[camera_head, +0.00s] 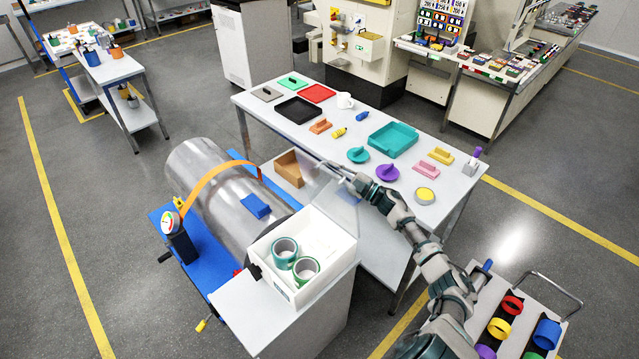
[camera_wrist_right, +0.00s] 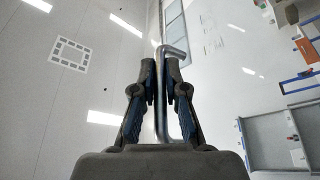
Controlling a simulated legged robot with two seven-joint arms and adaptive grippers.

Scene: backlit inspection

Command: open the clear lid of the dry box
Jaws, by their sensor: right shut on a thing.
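The dry box (camera_head: 337,256) is an open-topped white box on a white cabinet, holding two green tape rolls (camera_head: 285,253). Its clear lid (camera_head: 340,208) is a faint see-through sheet, raised and tilted up above the far side of the box. My right gripper (camera_head: 346,177) is at the lid's upper part. In the right wrist view my right gripper (camera_wrist_right: 160,76) is shut on a bent metal handle (camera_wrist_right: 162,115), which runs between its fingers. The lid's hinge is hard to make out. My left gripper is not in view.
A large metal cylinder (camera_head: 205,185) with an orange strap lies left of the box, beside a gauge (camera_head: 172,222). A white table (camera_head: 350,135) behind holds trays, coloured handled blocks and a mug. A cart (camera_head: 510,335) with coloured rings stands at lower right.

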